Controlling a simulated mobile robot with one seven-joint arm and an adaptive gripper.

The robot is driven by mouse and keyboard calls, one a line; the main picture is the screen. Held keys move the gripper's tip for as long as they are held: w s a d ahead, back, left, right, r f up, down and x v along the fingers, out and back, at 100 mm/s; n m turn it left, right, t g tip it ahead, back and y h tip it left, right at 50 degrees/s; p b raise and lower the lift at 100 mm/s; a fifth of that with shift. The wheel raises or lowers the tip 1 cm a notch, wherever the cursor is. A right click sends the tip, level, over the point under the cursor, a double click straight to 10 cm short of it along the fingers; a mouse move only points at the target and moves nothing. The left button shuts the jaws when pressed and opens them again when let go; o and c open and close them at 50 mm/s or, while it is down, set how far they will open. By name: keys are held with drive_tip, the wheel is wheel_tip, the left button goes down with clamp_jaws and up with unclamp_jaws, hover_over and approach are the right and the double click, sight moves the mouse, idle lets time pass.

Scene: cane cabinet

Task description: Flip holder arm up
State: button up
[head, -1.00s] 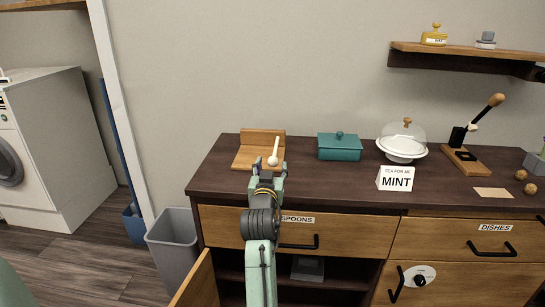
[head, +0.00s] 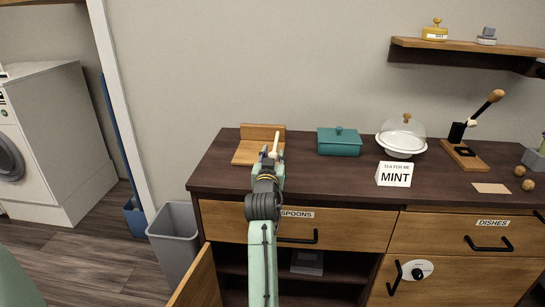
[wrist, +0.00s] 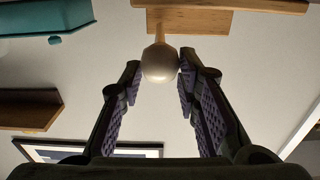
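The wooden holder stands at the left end of the dark cabinet top, with an upright back board (head: 262,131) and a flat base (head: 245,155). Its pale arm (head: 276,143) shows in front of the board. In the wrist view the arm ends in a whitish ball (wrist: 160,63). My gripper (head: 269,157) is at the holder's front and hides the ball in the head view. In the wrist view my gripper (wrist: 160,66) has its fingers apart, one on each side of the ball. The right fingertip is very close to the ball; contact is unclear. A gap shows on the left.
A teal lidded box (head: 339,142) stands right of the holder, then a MINT card (head: 394,174) and a domed cake stand (head: 401,141). A black-handled press (head: 465,150) stands further right. Below, a cabinet door (head: 198,283) hangs open near my arm.

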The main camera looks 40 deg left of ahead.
clamp_jaws()
drive_tip(key=shift+r, duration=0.1)
idle(0.4)
